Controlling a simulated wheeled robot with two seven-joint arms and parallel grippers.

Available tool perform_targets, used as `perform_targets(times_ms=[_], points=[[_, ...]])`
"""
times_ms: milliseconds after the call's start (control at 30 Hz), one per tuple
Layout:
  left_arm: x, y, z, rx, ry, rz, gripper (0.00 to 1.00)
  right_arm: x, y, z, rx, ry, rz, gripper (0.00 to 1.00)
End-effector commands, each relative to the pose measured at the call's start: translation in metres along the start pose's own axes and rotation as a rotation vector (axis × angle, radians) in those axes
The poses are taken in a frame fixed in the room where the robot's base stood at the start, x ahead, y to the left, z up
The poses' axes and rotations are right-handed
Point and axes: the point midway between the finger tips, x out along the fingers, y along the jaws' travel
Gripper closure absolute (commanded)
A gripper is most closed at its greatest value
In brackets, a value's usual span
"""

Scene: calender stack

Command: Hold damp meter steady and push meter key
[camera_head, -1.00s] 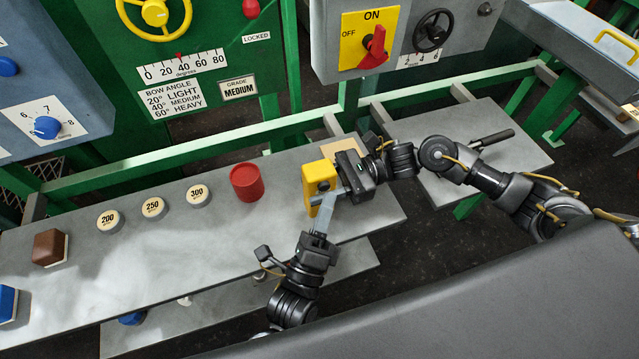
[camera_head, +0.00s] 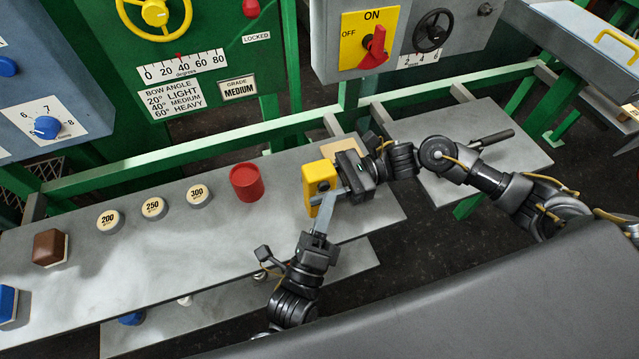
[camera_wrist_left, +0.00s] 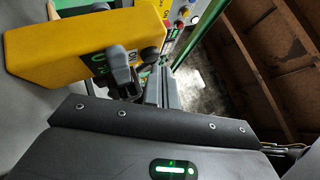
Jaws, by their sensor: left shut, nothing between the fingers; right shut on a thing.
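The yellow damp meter (camera_head: 319,175) stands on the grey bench, right of the red cylinder. My right gripper (camera_head: 340,184) is shut on the meter from its right side. My left gripper (camera_head: 318,212) is shut and empty, with its fingertips at the meter's near face. In the left wrist view the meter (camera_wrist_left: 60,45) fills the upper left, and the left gripper's fingertips (camera_wrist_left: 122,72) are close to a dark part with a green marking on its face. The meter key is largely hidden behind the fingers. I cannot tell whether the fingertips touch it.
On the bench (camera_head: 130,265) stand a red cylinder (camera_head: 247,182), round weights marked 200 (camera_head: 109,220), 250 (camera_head: 154,208) and 300 (camera_head: 199,195), and a brown block (camera_head: 50,248). Control panels with a red switch (camera_head: 374,48) stand behind.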

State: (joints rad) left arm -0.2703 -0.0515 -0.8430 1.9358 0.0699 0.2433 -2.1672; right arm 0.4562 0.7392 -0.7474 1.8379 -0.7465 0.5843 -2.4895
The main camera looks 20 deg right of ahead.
Motion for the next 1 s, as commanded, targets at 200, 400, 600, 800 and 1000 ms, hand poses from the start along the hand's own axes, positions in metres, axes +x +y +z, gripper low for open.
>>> perform_targets(times_ms=[200,400,600,800,1000], points=[[0.0000,0.0000,0.0000,0.000,0.000,0.000,1.00,0.0001,0.0000,0.0003,0.000,0.000,0.000,0.92],[0.0000,0.0000,0.0000,0.000,0.000,0.000,1.00,0.0001,0.0000,0.0003,0.000,0.000,0.000,0.92],[0.0021,0.0015,0.0016,0.000,0.000,0.000,1.00,0.0001,0.0000,0.0002,0.000,0.000,0.000,0.92],[0.0063,0.0044,0.0048,0.001,0.000,0.000,1.00,0.0001,0.0000,0.0003,0.000,0.000,0.000,0.92],[0.0062,0.0045,0.0050,0.000,-0.001,0.000,1.00,0.0001,0.0001,0.0002,0.000,0.000,0.001,0.92]])
